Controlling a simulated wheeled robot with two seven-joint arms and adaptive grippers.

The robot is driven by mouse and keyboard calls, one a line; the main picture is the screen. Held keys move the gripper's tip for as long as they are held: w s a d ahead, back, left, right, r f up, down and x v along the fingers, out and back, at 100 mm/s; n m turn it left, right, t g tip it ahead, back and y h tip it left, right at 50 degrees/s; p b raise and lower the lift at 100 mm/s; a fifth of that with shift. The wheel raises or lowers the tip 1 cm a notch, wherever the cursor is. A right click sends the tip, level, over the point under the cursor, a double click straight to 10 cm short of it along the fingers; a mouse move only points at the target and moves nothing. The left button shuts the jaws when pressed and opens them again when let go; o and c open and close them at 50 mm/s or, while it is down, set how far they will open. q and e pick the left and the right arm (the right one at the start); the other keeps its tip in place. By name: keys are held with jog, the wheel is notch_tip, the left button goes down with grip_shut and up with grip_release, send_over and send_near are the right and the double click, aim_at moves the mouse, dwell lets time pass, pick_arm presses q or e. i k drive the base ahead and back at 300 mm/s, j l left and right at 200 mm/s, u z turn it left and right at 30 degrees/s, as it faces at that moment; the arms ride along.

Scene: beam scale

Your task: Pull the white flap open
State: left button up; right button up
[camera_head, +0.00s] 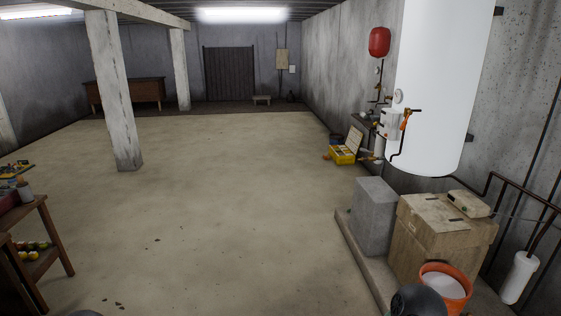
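A large white cylindrical tank (440,85) hangs at the wall on the right. A small white box (390,123), with an orange-handled part beside it, sits at the tank's left side. It may carry the white flap, but it is too small to tell whether a flap is open or shut. Neither of my grippers shows. A dark rounded part at the bottom edge right of centre seems to be part of my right arm.
A cardboard box (435,240) with a beige device (468,204) on it, a grey block (375,215) and an orange bucket (446,287) stand below the tank. A yellow toolbox (343,154) lies farther back. A wooden table (35,240) is at left. The middle floor is mostly clear.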

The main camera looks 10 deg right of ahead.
aim_at(387, 117)
jog(key=i, duration=1.95)
jog(key=i+z, duration=0.15)
jog(key=i, duration=0.35)
jog(key=i+z, duration=0.2)
jog(key=i, duration=0.3)
jog(key=i+j+z, duration=0.15)
jog(key=i, duration=0.35)
jog(key=i+j+z, duration=0.2)
jog(key=i, duration=0.25)
